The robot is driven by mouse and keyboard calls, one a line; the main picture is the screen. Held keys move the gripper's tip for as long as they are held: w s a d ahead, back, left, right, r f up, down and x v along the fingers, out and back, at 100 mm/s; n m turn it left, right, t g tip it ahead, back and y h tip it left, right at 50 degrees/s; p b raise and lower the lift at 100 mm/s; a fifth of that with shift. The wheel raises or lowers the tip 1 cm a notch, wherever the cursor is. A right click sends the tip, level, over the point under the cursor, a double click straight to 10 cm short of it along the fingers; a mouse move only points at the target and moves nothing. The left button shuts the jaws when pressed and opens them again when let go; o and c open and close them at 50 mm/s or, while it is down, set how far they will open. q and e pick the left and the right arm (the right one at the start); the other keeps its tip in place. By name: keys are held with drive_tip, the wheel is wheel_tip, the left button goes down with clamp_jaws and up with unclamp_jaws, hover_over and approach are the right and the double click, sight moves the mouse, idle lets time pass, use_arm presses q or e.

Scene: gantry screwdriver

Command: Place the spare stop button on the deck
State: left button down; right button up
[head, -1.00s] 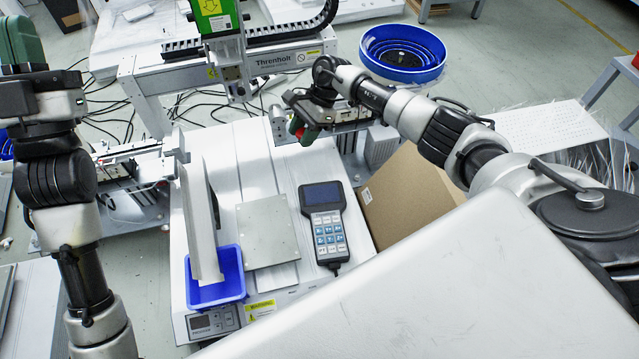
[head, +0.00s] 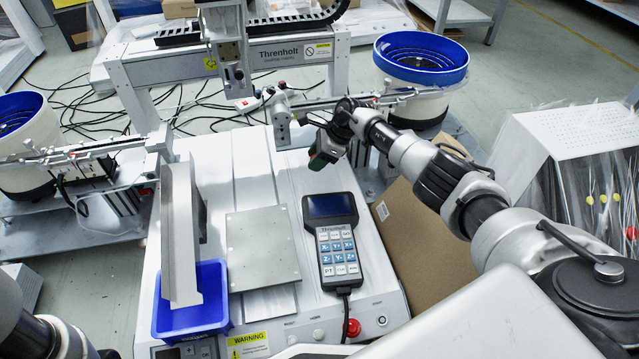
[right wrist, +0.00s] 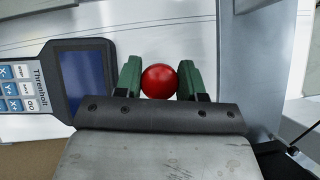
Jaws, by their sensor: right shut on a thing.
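The spare stop button (right wrist: 160,81), a red domed cap, sits between the two green fingers of my right gripper (right wrist: 160,84) in the right wrist view. My right gripper (head: 320,160) is shut on it. In the head view the gripper is above the far right part of the white slatted deck (head: 258,165), and the button is hidden there. The deck also shows beyond the fingers in the right wrist view (right wrist: 180,40). My left gripper is out of view; only part of that arm shows at lower left.
On the deck lie a keypad pendant (head: 333,245), a grey square plate (head: 262,252), an upright grey panel (head: 181,235) and a blue bin (head: 218,300). A red button (head: 351,328) is on the front panel. The gantry (head: 290,58) stands behind. The deck's far middle is clear.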

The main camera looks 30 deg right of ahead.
sight(310, 183)
wheel_tip(310, 183, down, 7)
drive_tip(key=b, duration=0.4)
drive_tip(key=shift+r, duration=0.15)
drive_tip(key=shift+f, duration=0.2)
drive_tip(key=o, duration=1)
drive_tip(key=shift+r, duration=0.1)
